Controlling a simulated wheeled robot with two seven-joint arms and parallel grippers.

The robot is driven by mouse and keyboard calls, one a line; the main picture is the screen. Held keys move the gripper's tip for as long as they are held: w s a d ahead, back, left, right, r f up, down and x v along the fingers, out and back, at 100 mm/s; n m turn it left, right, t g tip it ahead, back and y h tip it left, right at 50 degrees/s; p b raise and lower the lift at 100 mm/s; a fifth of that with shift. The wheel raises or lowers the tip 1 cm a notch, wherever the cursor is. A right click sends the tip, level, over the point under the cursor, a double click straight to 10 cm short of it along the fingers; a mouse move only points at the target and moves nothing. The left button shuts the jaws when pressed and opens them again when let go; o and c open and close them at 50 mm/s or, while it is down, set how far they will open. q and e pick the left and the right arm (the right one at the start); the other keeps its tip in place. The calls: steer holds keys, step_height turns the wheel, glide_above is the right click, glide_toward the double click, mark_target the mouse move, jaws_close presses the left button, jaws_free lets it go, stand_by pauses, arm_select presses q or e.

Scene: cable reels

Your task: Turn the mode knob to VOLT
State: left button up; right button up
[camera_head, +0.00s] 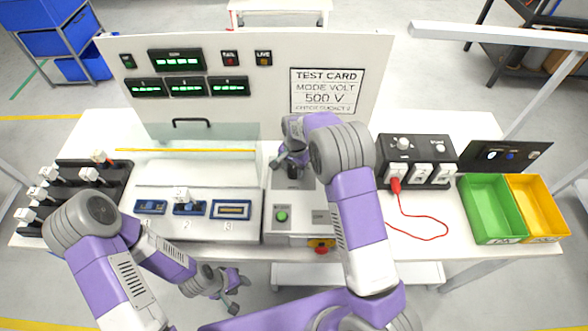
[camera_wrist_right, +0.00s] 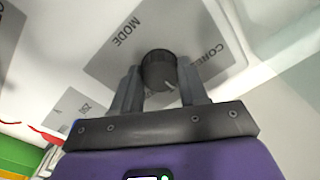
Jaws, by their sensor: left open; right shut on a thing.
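The mode knob (camera_wrist_right: 158,66) is a black ribbed dial on a grey plate marked MODE in the right wrist view. A short white pointer line on it faces down and right in that view. My right gripper (camera_wrist_right: 160,78) is shut on the knob, one finger on each side. A test card (camera_head: 326,91) on the upright panel reads MODE VOLT, 500 V. My left gripper (camera_head: 228,288) is open and empty, in front of the table's front edge.
A green button (camera_head: 282,215) and a red emergency knob (camera_head: 321,246) sit on the console near the right arm. A black socket box (camera_head: 416,160) with a red cable (camera_head: 419,216) lies to the right, then green (camera_head: 490,210) and yellow (camera_head: 537,207) bins.

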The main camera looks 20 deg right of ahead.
mark_target(295, 171)
steer(key=shift+m, duration=0.6)
steer(key=o, duration=1.1)
steer(key=shift+c, duration=0.2)
step_height(295, 171, up, 8)
steer(key=shift+s+f, duration=0.15)
steer(key=shift+f, duration=0.1)
